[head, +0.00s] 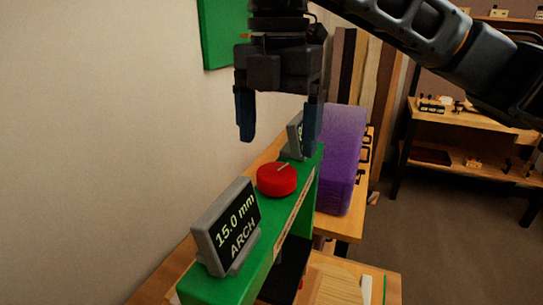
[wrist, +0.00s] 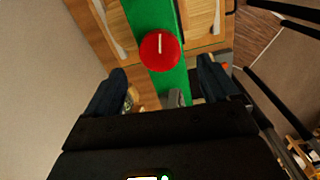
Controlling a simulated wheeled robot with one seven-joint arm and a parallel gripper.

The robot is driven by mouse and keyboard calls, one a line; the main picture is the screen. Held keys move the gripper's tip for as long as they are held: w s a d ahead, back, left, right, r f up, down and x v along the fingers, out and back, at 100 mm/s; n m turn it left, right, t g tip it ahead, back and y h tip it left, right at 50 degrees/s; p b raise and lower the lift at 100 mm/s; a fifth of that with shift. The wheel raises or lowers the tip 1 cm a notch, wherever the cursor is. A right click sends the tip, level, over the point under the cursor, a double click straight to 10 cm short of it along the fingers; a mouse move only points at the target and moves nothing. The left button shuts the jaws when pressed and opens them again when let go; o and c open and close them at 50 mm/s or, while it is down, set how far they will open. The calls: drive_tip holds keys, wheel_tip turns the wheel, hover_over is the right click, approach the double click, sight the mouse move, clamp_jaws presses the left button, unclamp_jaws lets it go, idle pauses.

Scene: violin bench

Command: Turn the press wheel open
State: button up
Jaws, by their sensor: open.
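The press wheel is a red round knob (head: 277,180) with a pale line on its top. It sits on top of a green press frame (head: 307,192). In the wrist view the red wheel (wrist: 160,51) lies ahead of the fingertips, with its pale line pointing up the picture. My gripper (head: 279,125) is open and empty, above the wheel and apart from it. In the wrist view its two dark fingers (wrist: 163,74) stand on either side of the green beam. A grey display (head: 228,227) on the frame reads "15.0 mm ARCH".
A second grey display (head: 294,137) stands on the frame behind the wheel, partly hidden by a finger. A purple block (head: 342,160) stands close to the right. A wall is at left. Wooden shelves (head: 470,123) stand at the back right, with open floor before them.

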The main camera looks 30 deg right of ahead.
sight(277, 171)
drive_tip(key=shift+f+p, duration=0.35)
drive_tip(key=shift+f, duration=2.4)
drive_tip(key=shift+c, duration=0.3)
drive_tip(key=c, duration=1)
drive_tip(key=shift+b, duration=0.35)
